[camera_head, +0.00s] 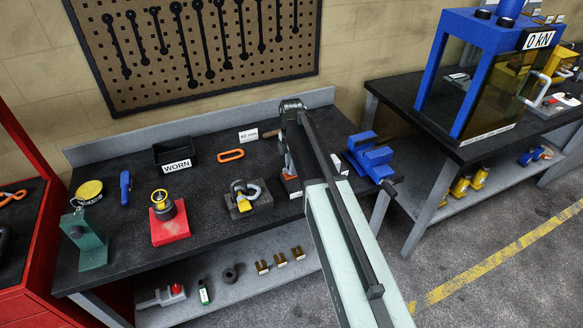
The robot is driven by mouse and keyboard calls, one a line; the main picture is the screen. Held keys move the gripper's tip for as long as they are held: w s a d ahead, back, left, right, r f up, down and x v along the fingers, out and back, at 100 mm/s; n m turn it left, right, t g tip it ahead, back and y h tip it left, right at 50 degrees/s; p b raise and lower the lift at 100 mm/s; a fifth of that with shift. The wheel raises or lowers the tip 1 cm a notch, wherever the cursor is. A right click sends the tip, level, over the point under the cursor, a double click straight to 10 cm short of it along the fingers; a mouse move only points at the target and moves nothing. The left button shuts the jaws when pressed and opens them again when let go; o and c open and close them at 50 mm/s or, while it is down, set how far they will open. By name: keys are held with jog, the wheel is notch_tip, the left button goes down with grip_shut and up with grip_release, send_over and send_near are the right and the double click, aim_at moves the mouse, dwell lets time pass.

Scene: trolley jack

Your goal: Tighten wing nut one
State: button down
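My arm reaches from the bottom right over the black-topped bench (215,225), and its end hangs down near the bench's right part. My gripper (289,170) is small and partly hidden by my own arm. I cannot tell whether its fingers are open or shut. Just below it is a small orange-brown piece (289,177) on a dark block with a white label (295,194). I cannot tell whether the gripper touches it. I cannot make out wing nut one for sure in this view.
Left of the gripper stand a block with a metal shackle (246,192), a red block (170,228) and a green stand (88,246). A WORN bin (178,167) and orange link (231,155) lie behind. A blue vise (371,158) is close on the right. The bench's front middle is clear.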

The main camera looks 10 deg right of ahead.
jog(key=shift+m, duration=0.4)
